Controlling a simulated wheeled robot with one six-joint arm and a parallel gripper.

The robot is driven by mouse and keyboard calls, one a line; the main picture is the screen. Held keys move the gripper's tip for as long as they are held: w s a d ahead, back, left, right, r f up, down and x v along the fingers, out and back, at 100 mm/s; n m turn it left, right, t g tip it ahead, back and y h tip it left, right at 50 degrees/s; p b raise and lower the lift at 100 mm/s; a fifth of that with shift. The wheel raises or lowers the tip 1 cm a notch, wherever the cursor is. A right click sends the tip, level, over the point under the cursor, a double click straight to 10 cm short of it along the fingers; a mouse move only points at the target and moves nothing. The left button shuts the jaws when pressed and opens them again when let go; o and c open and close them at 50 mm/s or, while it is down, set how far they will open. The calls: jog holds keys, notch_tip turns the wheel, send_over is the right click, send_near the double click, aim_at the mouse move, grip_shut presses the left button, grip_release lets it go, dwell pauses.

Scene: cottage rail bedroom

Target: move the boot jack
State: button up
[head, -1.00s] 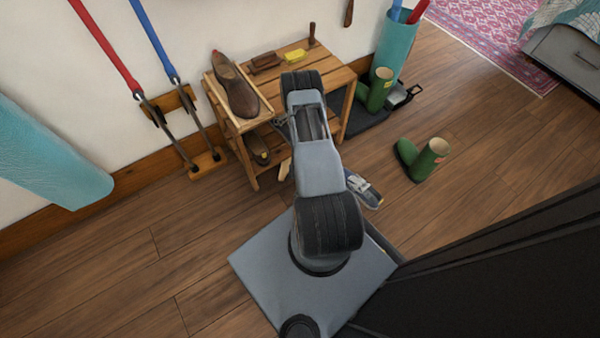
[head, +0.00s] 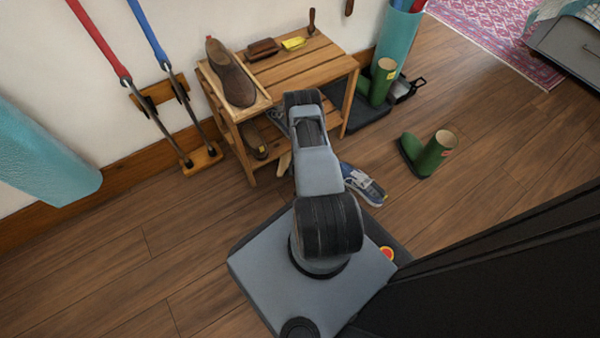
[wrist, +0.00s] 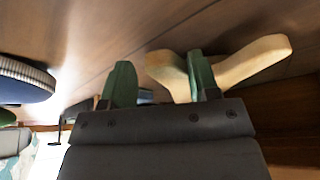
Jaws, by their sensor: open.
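The boot jack is a pale wooden piece with a forked end. In the head view a small part of the boot jack (head: 285,163) shows on the floor beside the bench's lower front, left of my arm. In the wrist view the boot jack (wrist: 245,65) lies just beyond my gripper (wrist: 160,78). My gripper is open, with its two green fingers apart. The right finger overlaps the jack in the picture, and one end of the jack shows in the gap. I cannot tell whether they touch. In the head view my arm hides the gripper.
A wooden bench (head: 300,68) holds a brown boot (head: 230,75) and brushes. A blue shoe (head: 363,185) lies right of my arm. Green boots (head: 433,154) stand farther right. Long-handled tools lean at a wall rack (head: 203,158). Floor at the left is clear.

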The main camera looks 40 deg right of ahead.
jog(key=shift+w+d+f, duration=0.15)
jog(key=shift+w+f, duration=0.05)
jog(key=shift+f, duration=0.45)
grip_shut()
